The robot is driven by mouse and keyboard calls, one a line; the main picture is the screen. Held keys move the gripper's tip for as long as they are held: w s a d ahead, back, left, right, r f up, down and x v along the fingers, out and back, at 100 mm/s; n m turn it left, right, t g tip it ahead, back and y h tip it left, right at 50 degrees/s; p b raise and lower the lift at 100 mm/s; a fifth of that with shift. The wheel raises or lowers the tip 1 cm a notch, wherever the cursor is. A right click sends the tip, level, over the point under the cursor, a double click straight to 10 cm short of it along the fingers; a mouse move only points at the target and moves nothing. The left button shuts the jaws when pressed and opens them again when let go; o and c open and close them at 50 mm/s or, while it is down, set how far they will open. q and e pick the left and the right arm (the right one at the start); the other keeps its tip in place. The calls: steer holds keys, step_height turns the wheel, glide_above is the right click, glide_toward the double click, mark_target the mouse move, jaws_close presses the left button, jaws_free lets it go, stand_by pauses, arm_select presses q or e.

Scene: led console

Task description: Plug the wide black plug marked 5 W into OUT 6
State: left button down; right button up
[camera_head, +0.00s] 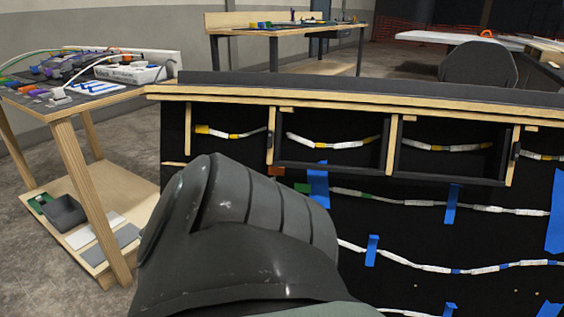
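Neither of my grippers shows in the head view. I cannot make out a wide black plug marked 5 W or a socket labelled OUT 6. A black upright board (400,236) with a wooden frame fills the middle and right. White cables with coloured sections run across it, such as the upper one with a green section (400,200) and the lower one with blue sections (450,267). A large dark grey part of my own arm covers the lower middle and hides some of the board.
A wooden side table (75,150) at left carries a white power strip (130,74) and coloured plugs; its lower shelf holds a grey bin (65,212). A workbench (280,30) and a dark chair (478,64) stand behind. Bare floor shows at left.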

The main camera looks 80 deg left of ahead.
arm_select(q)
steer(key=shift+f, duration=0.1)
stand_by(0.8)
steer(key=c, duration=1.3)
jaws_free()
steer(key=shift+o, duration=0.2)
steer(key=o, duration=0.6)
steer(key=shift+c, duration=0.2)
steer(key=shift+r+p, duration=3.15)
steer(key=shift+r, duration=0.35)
